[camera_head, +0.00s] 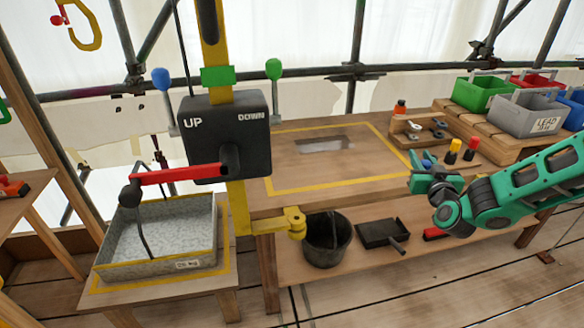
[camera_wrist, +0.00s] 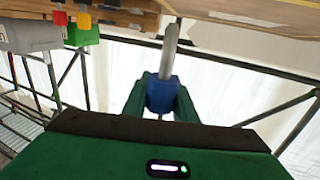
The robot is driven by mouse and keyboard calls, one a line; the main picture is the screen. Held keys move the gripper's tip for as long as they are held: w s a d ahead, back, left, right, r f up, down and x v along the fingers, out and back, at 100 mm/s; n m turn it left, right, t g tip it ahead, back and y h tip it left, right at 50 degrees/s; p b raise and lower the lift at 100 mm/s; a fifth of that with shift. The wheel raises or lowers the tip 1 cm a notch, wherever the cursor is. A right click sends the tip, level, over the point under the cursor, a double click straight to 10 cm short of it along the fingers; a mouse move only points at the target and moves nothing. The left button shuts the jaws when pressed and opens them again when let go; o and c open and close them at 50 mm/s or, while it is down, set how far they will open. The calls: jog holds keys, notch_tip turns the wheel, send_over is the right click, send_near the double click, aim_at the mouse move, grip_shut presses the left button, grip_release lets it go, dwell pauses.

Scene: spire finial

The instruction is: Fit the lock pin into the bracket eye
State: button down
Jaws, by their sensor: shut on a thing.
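The lock pin (camera_wrist: 169,50) has a blue head and a plain grey shaft. In the wrist view my gripper (camera_wrist: 162,100) is shut on the blue head, with the shaft pointing away from the jaws. In the head view my gripper (camera_head: 424,176) is at the right, above the front of the workbench; a bit of blue (camera_head: 428,163) shows there and the shaft cannot be made out. The yellow bracket (camera_head: 290,221) sticks out from the yellow post, left of and below my gripper, well apart from it. Its eye is too small to see clearly.
A dark winch box (camera_head: 228,135) with a red crank (camera_head: 178,174) is on the post. The workbench (camera_head: 300,205) has a yellow-outlined area. A bucket (camera_head: 327,240) and black pan (camera_head: 383,233) are below. Pegs and bins (camera_head: 487,92) are at right. A grey tray (camera_head: 163,268) is at left.

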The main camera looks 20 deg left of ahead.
jog(key=s+a+n+g+y, duration=0.1)
jog(key=s+a+n+y, duration=0.1)
jog(key=s+a, duration=0.4)
jog(key=s+a+r+n+g+y, duration=0.1)
jog(key=s+a+y, duration=0.3)
jog(key=a, duration=1.2)
jog(key=s+a+r+n+g+y, duration=0.1)
jog(key=s+a+n+g+y, duration=0.1)
jog(key=s+a, duration=0.8)
jog(key=shift+a+r+n+g+y, duration=0.25)
jog(key=shift+a+n+g+y, duration=0.2)
jog(key=shift+a+n, duration=0.35)
jog(key=shift+s, duration=0.1)
jog(key=shift+s+f, duration=0.15)
jog(key=shift+f, duration=2.65)
